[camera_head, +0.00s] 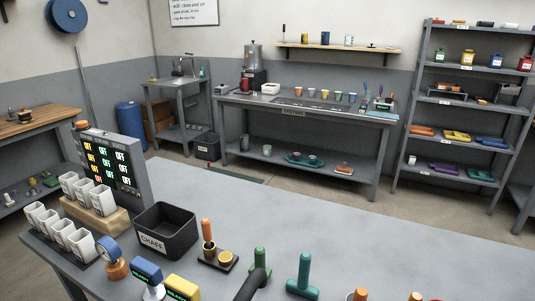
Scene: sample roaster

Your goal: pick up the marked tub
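A black open tub (167,232) with a white label reading CHAFF stands on the near grey workbench, left of the middle. It looks empty. Several small white square cups (75,185) stand left of it, some on a wooden block (97,219) and others in a row in front (62,237). Any marks on these cups are too small to tell. Neither of my grippers shows in this view.
A panel with several OFF displays (110,160) stands behind the cups. A blue-topped gauge (108,250), blue and yellow boxes (147,270), an orange-handled tool (207,235) and green-handled tools (303,275) line the front. The bench (400,240) behind them is clear.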

